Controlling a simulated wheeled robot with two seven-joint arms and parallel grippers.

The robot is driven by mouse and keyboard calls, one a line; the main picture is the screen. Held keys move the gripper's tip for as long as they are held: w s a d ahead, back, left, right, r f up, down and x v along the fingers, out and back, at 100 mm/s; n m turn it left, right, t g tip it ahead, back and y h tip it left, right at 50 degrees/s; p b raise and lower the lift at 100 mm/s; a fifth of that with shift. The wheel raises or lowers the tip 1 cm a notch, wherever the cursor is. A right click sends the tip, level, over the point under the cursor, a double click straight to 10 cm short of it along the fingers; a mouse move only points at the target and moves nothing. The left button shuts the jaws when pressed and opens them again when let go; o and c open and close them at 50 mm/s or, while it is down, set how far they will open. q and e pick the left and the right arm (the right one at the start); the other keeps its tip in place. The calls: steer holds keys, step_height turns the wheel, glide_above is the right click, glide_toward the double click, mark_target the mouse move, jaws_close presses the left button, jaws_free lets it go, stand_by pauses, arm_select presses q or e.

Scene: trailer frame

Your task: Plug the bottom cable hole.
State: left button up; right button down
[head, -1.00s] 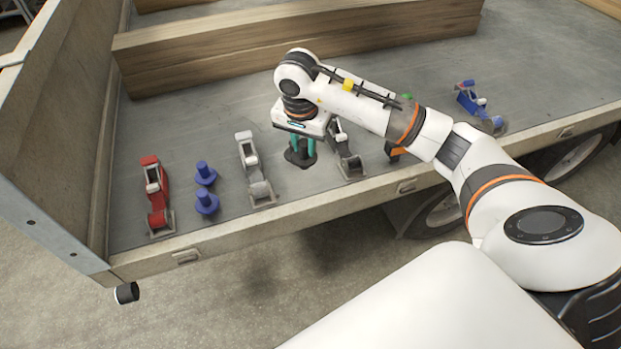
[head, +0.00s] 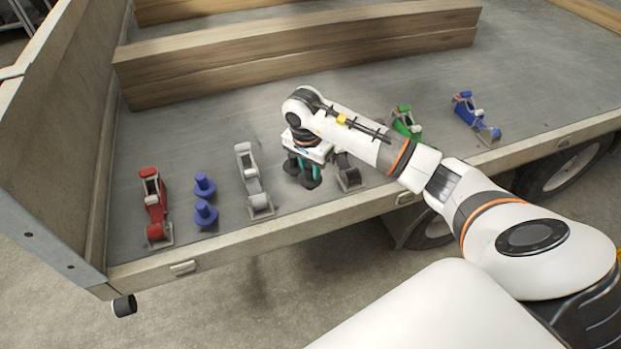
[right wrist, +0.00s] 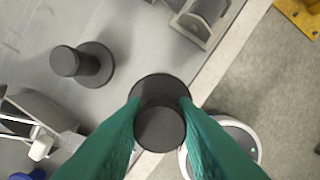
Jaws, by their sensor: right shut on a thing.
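My right gripper (head: 303,168) has teal fingers and is low over the trailer bed. It is shut on a black flanged plug (right wrist: 160,122), which also shows below the fingers in the head view (head: 310,180). I cannot tell whether this plug still touches the bed. A second dark plug (right wrist: 84,64) stands upright on the bed beside it, apart from the fingers. Two blue plugs (head: 204,186) (head: 205,214) stand on the bed to the left. I cannot make out the bottom cable hole for certain; small dark spots show on the trailer's left corner post (head: 71,267). My left gripper is out of view.
Ratchet straps lie along the bed's near side: red (head: 155,212), grey (head: 253,182), dark grey (head: 349,176), green (head: 405,121) and blue (head: 470,112). Wooden beams (head: 300,58) lie behind. A black cylinder (head: 124,306) juts out under the left corner. The concrete floor in front is clear.

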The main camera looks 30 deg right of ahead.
mark_target(310, 179)
step_height(310, 179, down, 4)
steer(key=shift+f, duration=0.1)
steer(key=shift+f, duration=0.15)
steer(key=c, duration=1.1)
jaws_free()
steer(key=shift+c, duration=0.2)
steer(key=shift+r, duration=0.2)
step_height(310, 179, up, 12)
steer(key=a+b, duration=0.1)
steer(key=shift+s+a+f, duration=0.2)
steer(key=shift+s+a, duration=0.05)
steer(key=shift+s, duration=0.2)
